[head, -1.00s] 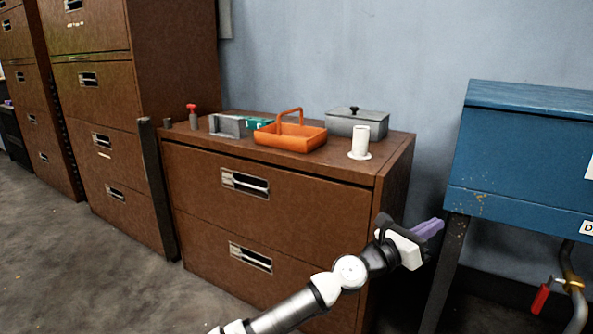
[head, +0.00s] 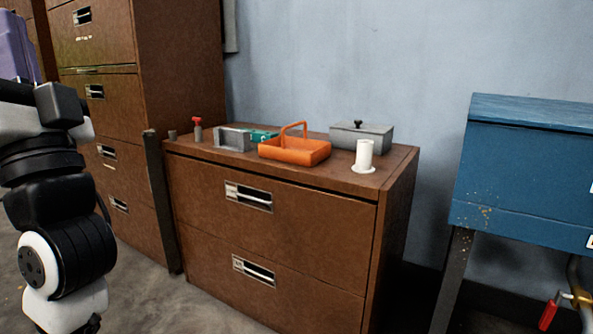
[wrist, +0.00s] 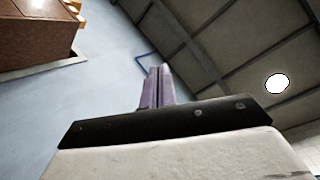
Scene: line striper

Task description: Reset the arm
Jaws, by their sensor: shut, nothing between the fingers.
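My arm stands folded upright at the left edge of the head view. My gripper (head: 18,45) is at the top left there, partly cut off by the frame, with purple fingers pointing up. In the wrist view my gripper (wrist: 158,88) shows its purple fingers closed together with nothing between them. It is clear of every surface, and the wrist view looks up at the ceiling and the blue wall.
A low brown cabinet (head: 270,205) carries an orange basket (head: 295,151), a grey lidded box (head: 362,137), a white cylinder (head: 364,154), a grey metal holder (head: 233,139) and a red-topped item (head: 197,130). Tall brown cabinets (head: 180,80) stand left, a blue cabinet (head: 525,175) right.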

